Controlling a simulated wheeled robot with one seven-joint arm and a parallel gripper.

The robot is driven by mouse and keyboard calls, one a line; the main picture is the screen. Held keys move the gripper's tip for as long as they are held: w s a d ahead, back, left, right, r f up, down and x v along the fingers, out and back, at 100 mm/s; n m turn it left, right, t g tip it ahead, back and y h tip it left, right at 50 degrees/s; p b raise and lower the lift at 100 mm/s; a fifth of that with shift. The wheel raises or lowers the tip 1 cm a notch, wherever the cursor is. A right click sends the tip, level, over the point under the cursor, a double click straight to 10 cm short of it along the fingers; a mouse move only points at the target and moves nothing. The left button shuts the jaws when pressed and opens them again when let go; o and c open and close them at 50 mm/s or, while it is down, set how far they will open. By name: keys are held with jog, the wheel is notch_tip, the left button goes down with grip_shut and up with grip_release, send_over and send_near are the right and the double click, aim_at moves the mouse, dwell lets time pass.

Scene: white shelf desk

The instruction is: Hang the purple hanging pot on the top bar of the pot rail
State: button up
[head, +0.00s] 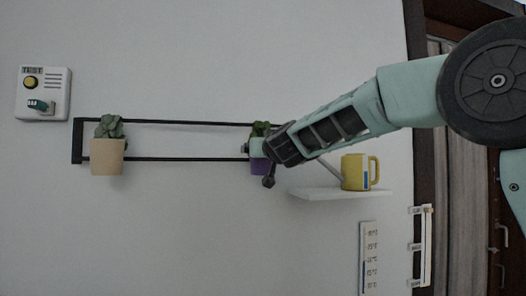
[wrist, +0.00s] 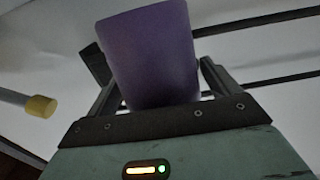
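The purple hanging pot (head: 259,167) with a green plant is in the middle of the head view, at the right part of the pot rail (head: 185,122). My gripper (head: 258,148) is at this pot and hides part of it. In the wrist view the purple pot (wrist: 152,55) stands between the two fingers of my gripper (wrist: 165,80) and covers part of the left one. A light gap shows beside the right finger. Whether the fingers press on the pot is unclear. The rail has an upper and a lower dark bar. My arm hides its right end, and whether the pot hangs on a bar is hidden.
A beige pot (head: 107,157) with a plant is at the rail's left end. A white switch box (head: 43,94) is at upper left. The wall below the rail is clear.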

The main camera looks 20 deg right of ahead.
jog(key=shift+s+f, duration=0.1)
jog(key=shift+s, duration=0.05)
jog(key=s+b, duration=0.2)
jog(key=s, duration=1.5)
jog(key=s+a+f+n+g+y+b, duration=0.1)
jog(key=s+a+f+n+g+y, duration=0.35)
jog(key=f, duration=0.85)
jog(key=s+a+f+n+g+y, duration=0.2)
jog(key=s+a+f+g, duration=0.4)
jog(key=s+a+f, duration=0.5)
jog(key=s+d+f+g+h, duration=0.3)
jog(key=s+d+f, duration=0.1)
jog(key=s+f, duration=0.4)
jog(key=s+d+f+n+g+h+b, duration=0.1)
jog(key=s+d+f+g+h, duration=0.2)
jog(key=s+f, duration=0.5)
notch_tip(320, 180, down, 3)
jog(key=shift+s+d+f+g, duration=0.1)
jog(key=shift+s+d+g, duration=0.05)
jog(key=shift+d+g, duration=0.75)
jog(key=shift+d, duration=0.1)
